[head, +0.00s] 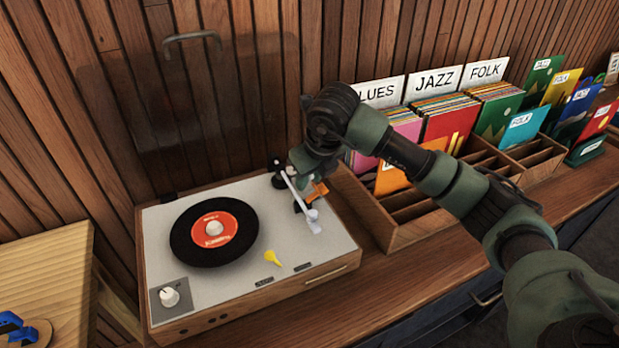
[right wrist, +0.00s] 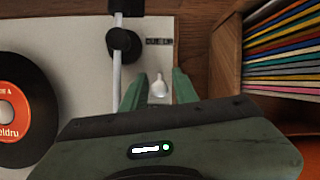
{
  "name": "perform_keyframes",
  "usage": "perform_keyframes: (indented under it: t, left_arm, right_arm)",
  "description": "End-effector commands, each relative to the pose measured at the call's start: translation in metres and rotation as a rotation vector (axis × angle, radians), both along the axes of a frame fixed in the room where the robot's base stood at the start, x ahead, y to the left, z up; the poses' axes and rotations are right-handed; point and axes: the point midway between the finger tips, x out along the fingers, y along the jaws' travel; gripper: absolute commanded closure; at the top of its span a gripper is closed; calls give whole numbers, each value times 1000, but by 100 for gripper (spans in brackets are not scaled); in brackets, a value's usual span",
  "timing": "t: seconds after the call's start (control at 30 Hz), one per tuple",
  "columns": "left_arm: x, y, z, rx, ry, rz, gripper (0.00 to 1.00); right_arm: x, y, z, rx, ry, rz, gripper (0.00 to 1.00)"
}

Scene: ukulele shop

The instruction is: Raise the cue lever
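The turntable (head: 160,240) stands on the wooden counter with a black record (head: 185,245) on it. Its white tonearm (head: 292,190) lies along the right side, off the record. In the right wrist view, a small pale lever (right wrist: 159,88), seemingly the cue lever, stands beside the tonearm (right wrist: 117,70), near a small label (right wrist: 159,41). My right gripper (right wrist: 157,76) is open, with one finger on each side of the lever; contact cannot be told. In the head view my right gripper (head: 310,185) hides the lever. My left gripper is out of view.
A wooden record crate (head: 400,236) stands close to the right of the turntable. A clear raised lid with a handle (head: 192,37) is behind it. A blue object (head: 18,328) is at lower left.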

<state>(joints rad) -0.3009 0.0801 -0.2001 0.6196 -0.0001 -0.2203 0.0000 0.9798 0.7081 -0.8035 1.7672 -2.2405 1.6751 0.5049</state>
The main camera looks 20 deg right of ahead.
Motion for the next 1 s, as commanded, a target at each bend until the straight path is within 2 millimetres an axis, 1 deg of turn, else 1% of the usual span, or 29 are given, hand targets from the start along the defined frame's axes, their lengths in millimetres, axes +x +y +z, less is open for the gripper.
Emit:
perform_keyframes:
  t: [0.03, 0.07, 0.1, 0.3, 0.37, 0.5, 0.63, 0.8, 1.0]
  left_arm:
    - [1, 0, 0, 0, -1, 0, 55]
    - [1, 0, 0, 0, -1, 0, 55]
    - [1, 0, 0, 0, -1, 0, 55]
    - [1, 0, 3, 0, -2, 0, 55]
    - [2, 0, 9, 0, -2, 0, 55]
    - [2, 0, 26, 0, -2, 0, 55]
    - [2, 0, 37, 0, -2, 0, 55]
    - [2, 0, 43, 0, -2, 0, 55]
    - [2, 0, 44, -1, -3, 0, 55]
  right_arm:
    - [0, 0, 0, 0, 0, 0, 86]
    - [0, 0, 0, 0, 0, 0, 95]
    - [0, 0, 0, 0, 0, 0, 100]
    - [1, 0, 2, 0, 12, -1, 100]
    - [2, 0, 4, -1, 38, -1, 100]
    - [7, 0, 9, -5, 147, -2, 100]
    - [11, 1, 7, -8, 255, -3, 100]
    - [14, 1, 5, -11, 344, -1, 100]
    - [14, 1, 3, -13, 374, 0, 100]
